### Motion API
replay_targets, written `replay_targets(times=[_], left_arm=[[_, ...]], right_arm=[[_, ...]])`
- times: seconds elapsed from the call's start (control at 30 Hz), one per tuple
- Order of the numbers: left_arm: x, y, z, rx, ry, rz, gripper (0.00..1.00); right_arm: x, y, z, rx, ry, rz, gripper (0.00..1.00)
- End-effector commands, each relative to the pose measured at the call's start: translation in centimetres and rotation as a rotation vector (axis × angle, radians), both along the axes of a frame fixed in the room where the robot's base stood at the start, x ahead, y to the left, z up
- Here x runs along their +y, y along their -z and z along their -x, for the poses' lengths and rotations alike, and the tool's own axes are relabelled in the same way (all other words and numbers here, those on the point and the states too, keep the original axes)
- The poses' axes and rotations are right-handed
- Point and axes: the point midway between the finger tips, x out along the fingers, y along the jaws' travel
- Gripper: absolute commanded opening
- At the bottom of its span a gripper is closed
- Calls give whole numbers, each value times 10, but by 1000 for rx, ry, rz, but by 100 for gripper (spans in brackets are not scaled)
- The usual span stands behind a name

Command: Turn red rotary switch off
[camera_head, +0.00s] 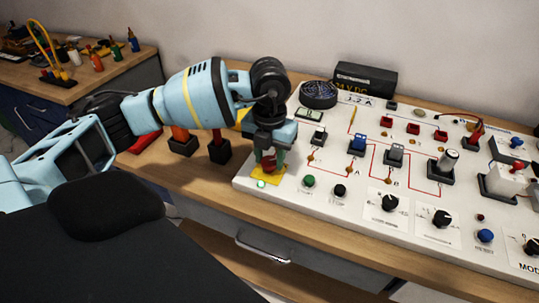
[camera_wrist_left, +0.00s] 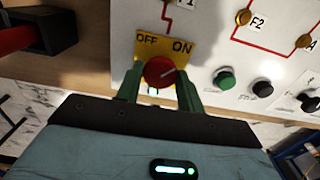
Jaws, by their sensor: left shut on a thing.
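The red rotary switch (camera_wrist_left: 159,72) sits on a yellow plate (camera_wrist_left: 183,46) marked OFF and ON, at the left end of the white panel. Its pale pointer line slants toward the ON side in the left wrist view. My left gripper (camera_wrist_left: 160,88) is shut on the knob, with one green finger on each side of it. In the head view the left gripper (camera_head: 269,163) comes down from above onto the red switch (camera_head: 269,165), which it partly hides. My right gripper is not in view.
The white panel (camera_head: 330,212) carries several other controls: a green button (camera_head: 309,181), a black button (camera_head: 340,190), black knobs (camera_head: 390,203) and a blue switch (camera_head: 357,143). A black power supply (camera_head: 365,79) stands behind it. Black holders (camera_head: 219,151) stand left of the panel.

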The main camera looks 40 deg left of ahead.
Motion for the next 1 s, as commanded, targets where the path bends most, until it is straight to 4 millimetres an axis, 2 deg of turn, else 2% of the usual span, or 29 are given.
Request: replay_targets(times=[0.37, 0.77, 1.0], left_arm=[[0, -4, 0, -3, -125, 0, 15], [-1, -8, 0, -8, -479, 3, 15], [0, -9, -1, -10, -708, 4, 15]], right_arm=[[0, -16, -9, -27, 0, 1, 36], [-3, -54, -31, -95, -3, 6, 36], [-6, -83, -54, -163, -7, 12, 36]])
